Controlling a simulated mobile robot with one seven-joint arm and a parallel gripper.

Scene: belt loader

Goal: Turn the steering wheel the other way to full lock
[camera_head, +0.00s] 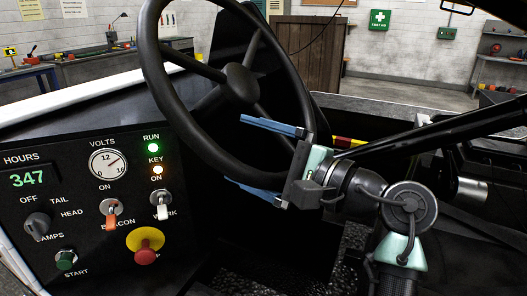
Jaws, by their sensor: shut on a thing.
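The black steering wheel (241,83) stands tilted in the upper middle, with its spokes meeting at a round hub. My gripper (236,150) reaches in from the right at the wheel's lower right rim. One blue finger lies above the rim and the other below it, with the rim between them. The jaws are shut on the rim, though the exact contact is partly hidden by the rim itself.
The dashboard panel (88,195) fills the lower left, with an hours display, a volts gauge, switches and a red stop button (146,247) on yellow. RUN and KEY lamps are lit. A workbench, brown cabinet (308,52) and first-aid signs stand behind.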

